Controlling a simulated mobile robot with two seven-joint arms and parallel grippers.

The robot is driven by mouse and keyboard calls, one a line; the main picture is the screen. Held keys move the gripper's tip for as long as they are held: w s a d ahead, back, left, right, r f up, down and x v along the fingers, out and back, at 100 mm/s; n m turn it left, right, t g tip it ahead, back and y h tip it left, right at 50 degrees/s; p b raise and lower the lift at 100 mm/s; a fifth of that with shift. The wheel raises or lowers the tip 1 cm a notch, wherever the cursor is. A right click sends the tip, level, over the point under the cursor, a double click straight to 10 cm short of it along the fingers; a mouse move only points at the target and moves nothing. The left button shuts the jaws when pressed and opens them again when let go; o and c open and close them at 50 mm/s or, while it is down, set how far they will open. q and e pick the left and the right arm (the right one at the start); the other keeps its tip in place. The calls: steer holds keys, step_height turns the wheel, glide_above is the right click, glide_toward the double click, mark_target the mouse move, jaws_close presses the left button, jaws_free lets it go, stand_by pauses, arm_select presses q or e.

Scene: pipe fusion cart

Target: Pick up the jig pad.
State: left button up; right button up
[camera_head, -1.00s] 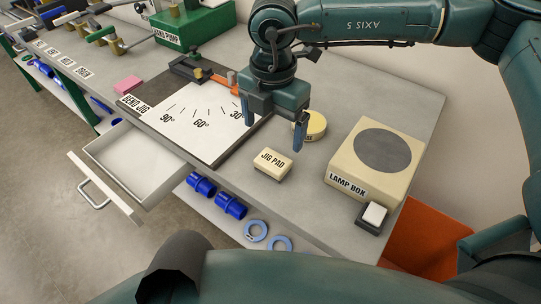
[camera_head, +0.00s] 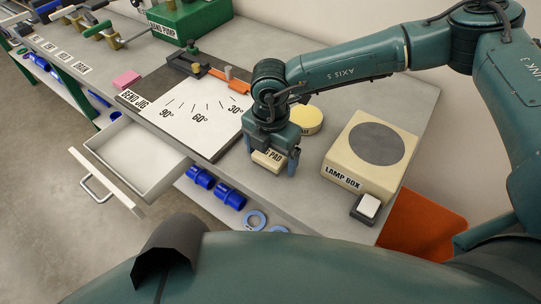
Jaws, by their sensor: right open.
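The jig pad (camera_head: 267,162) is a small cream block with black lettering, lying on the grey bench top near its front edge. My right gripper (camera_head: 270,158) is directly over it, pointing down and open. One finger shows on each side of the pad, left and right. The gripper body hides the pad's back part and some of its lettering. Whether the fingers touch the pad cannot be told. My left gripper is not in view.
The bend jig board (camera_head: 190,120) lies left of the pad. A round yellow tin (camera_head: 307,121) stands behind it. The lamp box (camera_head: 350,178) and a small dark tray with a white block (camera_head: 368,206) are to the right. An open drawer (camera_head: 130,160) juts out at the front left.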

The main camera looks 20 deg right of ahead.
mark_target(271, 154)
steer(key=shift+c, duration=0.4)
steer(key=c, duration=1)
step_height(271, 154, up, 10)
steer(key=shift+r+b, duration=0.1)
steer(key=shift+b, duration=0.7)
steer(key=o, duration=0.4)
steer(key=shift+c, duration=1.4)
